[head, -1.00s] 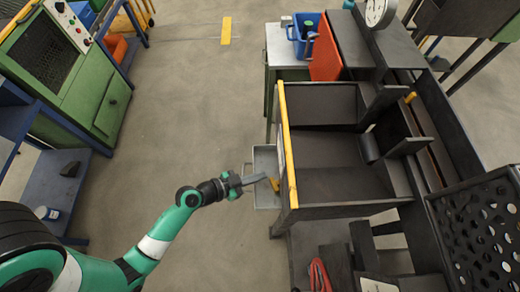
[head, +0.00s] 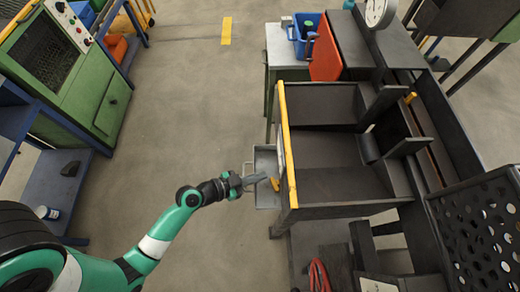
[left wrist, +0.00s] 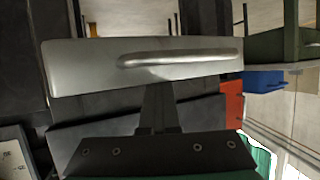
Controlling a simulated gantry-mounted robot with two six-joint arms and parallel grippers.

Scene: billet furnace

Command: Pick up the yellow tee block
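A small yellow-orange piece (head: 275,184), which may be the yellow tee block, shows at the grey tray (head: 266,201) beside the dark bench. Its shape is too small to tell. My left gripper (head: 262,176) is just left of this piece, over the tray, and I see no clear grip on it. In the left wrist view a light grey panel with a bar handle (left wrist: 180,59) crosses in front of the gripper's dark fingers (left wrist: 160,105). The fingers look close together, but their tips are hidden. My right gripper is not in view.
The dark bench (head: 335,185) with a yellow front rail (head: 287,135) stands right of the gripper. Another small yellow piece (head: 410,97) is farther back on it. A blue bin (head: 301,47) stands behind. A green machine (head: 75,75) is at left. The floor between is clear.

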